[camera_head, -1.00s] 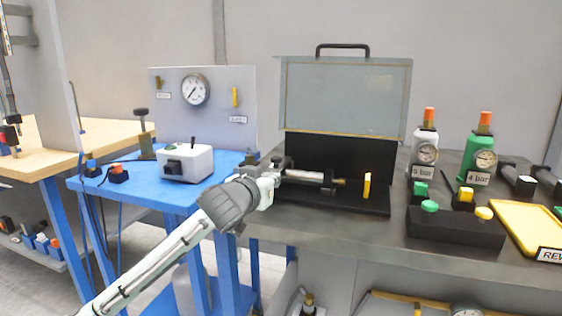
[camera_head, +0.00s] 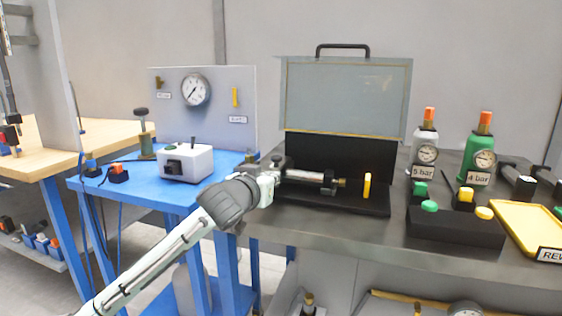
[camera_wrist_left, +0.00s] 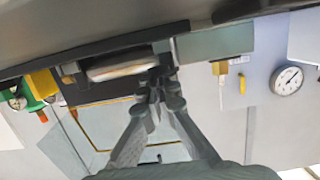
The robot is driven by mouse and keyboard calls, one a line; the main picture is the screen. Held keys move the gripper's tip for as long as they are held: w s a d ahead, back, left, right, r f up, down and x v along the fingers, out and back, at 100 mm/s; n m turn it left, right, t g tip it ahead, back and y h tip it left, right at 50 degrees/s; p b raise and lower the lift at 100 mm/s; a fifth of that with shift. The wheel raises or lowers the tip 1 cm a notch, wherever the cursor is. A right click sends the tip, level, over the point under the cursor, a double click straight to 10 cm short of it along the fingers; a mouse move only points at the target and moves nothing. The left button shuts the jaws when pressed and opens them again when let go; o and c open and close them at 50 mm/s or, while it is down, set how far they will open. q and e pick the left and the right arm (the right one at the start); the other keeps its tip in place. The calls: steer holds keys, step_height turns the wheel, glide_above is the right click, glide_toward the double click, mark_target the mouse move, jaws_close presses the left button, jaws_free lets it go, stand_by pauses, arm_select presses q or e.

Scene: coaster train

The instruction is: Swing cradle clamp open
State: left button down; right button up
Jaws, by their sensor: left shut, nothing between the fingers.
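A pale cylinder (camera_head: 304,175) with dark end fittings lies in the black cradle (camera_head: 345,204) in front of the open case. My left gripper (camera_head: 275,177) is at the left end of the cylinder, its fingers shut and empty. In the left wrist view, the shut fingertips (camera_wrist_left: 160,76) are beside the end of the cylinder (camera_wrist_left: 118,66), close to a dark cradle part. I cannot tell whether they touch it. The cradle clamp is small and partly hidden by the gripper, so its position is unclear. My right gripper is not in view.
The case's raised lid (camera_head: 346,95) stands behind the cradle. A yellow handle (camera_head: 367,186) is at its right. Two bottles with gauges, a black button box (camera_head: 455,228) and a yellow tray (camera_head: 528,250) are further right. A white box (camera_head: 187,163) stands on the blue table at left.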

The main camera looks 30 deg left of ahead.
mark_target(280, 164)
arm_select(q)
steer(key=shift+w+a+r, duration=0.1)
steer(key=shift+w+r, duration=0.15)
steer(key=shift+r, duration=1.1)
steer(key=shift+w+r, duration=0.2)
steer(key=shift+r, duration=1.1)
steer(key=shift+w+r, duration=0.1)
steer(key=shift+w+a+r, duration=0.15)
steer(key=shift+w+r, duration=0.3)
steer(key=shift+w, duration=0.25)
steer(key=shift+w+a+r, duration=0.2)
steer(key=shift+w+r, duration=0.3)
steer(key=shift+w, duration=0.2)
steer(key=shift+w+a+r, duration=0.15)
steer(key=shift+w+r, duration=0.3)
steer(key=shift+w, duration=0.25)
steer(key=shift+w, duration=0.1)
steer(key=shift+r+x, duration=0.15)
steer(key=shift+x, duration=0.65)
steer(key=shift+r+x, duration=0.2)
steer(key=shift+x, duration=0.65)
